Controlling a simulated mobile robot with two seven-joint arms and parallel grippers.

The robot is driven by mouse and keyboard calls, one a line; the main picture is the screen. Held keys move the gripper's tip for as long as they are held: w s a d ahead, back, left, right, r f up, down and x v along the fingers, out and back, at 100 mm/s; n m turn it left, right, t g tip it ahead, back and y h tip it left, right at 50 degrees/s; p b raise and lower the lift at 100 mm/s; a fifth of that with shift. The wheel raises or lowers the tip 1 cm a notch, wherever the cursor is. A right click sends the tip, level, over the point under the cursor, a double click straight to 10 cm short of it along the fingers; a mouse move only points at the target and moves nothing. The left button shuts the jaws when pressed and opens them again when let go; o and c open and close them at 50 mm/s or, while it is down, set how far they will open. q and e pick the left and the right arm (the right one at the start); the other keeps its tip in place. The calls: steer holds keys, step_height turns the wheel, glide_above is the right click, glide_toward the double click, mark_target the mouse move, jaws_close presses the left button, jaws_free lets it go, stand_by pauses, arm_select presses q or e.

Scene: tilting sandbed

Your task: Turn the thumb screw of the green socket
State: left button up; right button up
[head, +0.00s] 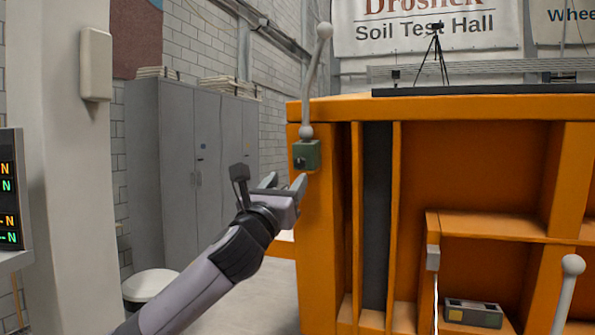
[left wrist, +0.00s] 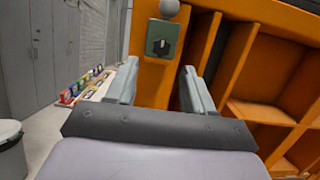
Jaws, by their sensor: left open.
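The green socket (head: 312,150) is fixed to the left front post of the orange frame, and a pale rod (head: 311,85) with ball ends stands up from it. Its dark thumb screw (head: 299,163) is on its face; in the left wrist view the thumb screw (left wrist: 162,46) shows on the green socket (left wrist: 152,38), just beyond my fingers. My left gripper (head: 285,183) is open and empty, slightly below and left of the socket, apart from it. In the left wrist view my left gripper (left wrist: 159,72) has both fingers spread below the socket. My right gripper is not in view.
The orange frame (head: 470,109) has open bays, with a grey box (head: 473,312) on a low shelf. Another ball-topped pale rod (head: 566,290) stands at lower right. Grey cabinets (head: 180,165), a white bin (head: 150,283) and a display (head: 10,200) are at left.

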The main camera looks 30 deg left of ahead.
mark_target(299, 166)
arm_select(q)
steer(key=shift+p+x, duration=0.8)
steer(key=shift+x, duration=2.7)
steer(key=shift+d, duration=0.1)
steer(key=c, duration=1)
